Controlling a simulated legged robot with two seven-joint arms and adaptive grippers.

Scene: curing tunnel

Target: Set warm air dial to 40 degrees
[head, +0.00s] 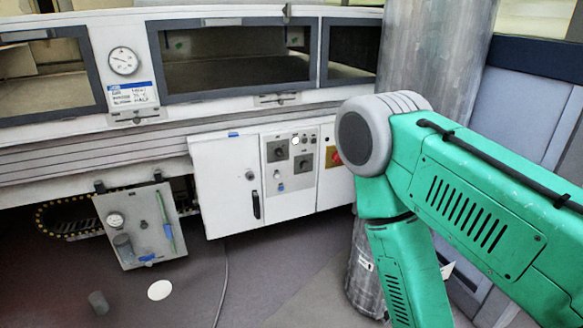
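A grey control panel (291,180) sits on the front of the white cabinet below the tunnel. Neither gripper is in view.
A red and yellow switch (334,157) is right of the panel, beside my arm. A round gauge (123,61) is on the tunnel front. A tilted service plate (143,240) hangs lower left. A grey column (432,60) stands behind my arm. A cable (223,285) crosses the floor.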

